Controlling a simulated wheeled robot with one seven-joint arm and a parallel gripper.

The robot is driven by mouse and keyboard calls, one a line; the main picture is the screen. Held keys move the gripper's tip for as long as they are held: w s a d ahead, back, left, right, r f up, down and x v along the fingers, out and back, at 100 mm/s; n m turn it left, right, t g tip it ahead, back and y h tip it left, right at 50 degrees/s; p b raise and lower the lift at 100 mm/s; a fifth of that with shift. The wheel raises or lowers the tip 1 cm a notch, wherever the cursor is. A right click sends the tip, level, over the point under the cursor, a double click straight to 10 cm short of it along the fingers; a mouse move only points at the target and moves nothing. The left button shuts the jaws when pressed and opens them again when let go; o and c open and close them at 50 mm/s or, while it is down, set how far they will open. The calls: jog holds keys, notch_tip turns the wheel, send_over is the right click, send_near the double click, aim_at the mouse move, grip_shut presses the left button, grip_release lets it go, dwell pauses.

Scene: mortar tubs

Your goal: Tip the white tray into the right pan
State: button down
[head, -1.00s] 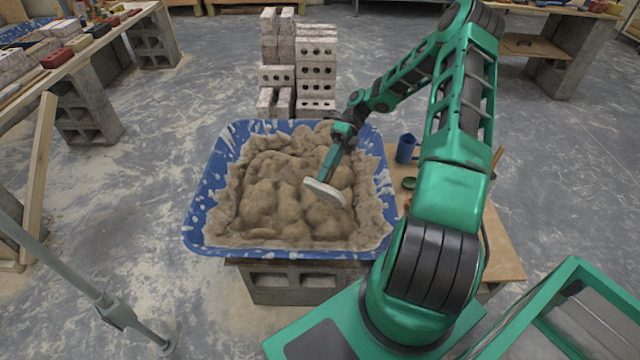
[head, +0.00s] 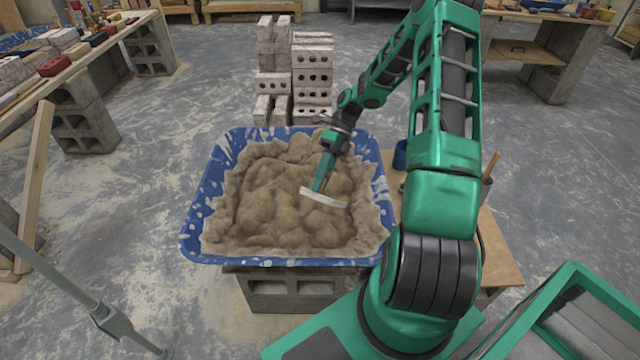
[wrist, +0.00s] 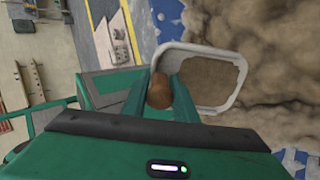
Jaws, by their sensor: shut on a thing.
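The white tray (head: 323,198) is held over a large blue tub (head: 192,222) heaped with brown mortar (head: 262,200). In the head view the tray shows as a thin, slightly curved strip, so its inside is hidden there. In the wrist view the white tray (wrist: 172,57) shows its rim, with brown material inside it. My gripper (head: 324,180) is shut on the tray's brown grip (wrist: 160,92), which sits between its fingers. The tray looks tilted; whether it touches the mortar is unclear. Only one large tub shows, and no second pan is recognisable.
The tub stands on a grey concrete block (head: 290,290). A wooden board (head: 495,250) with a blue cup (head: 400,155) lies to its right, partly behind my arm. Brick stacks (head: 312,80) stand behind the tub. A cluttered bench (head: 85,55) is at left.

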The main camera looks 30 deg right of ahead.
jog(key=shift+r+t+h, duration=0.4)
jog(key=shift+r+h, duration=0.05)
jog(key=shift+h, duration=0.25)
jog(key=shift+w+d+r+t+h, duration=0.15)
jog(key=shift+d+r+t+h, duration=0.25)
jog(key=shift+r+t+h, duration=0.25)
jog(key=t+h, duration=0.1)
jog(key=h, duration=0.2)
jog(key=shift+a, duration=0.15)
jog(key=shift+t+h, duration=0.65)
jog(key=shift+h, duration=0.6)
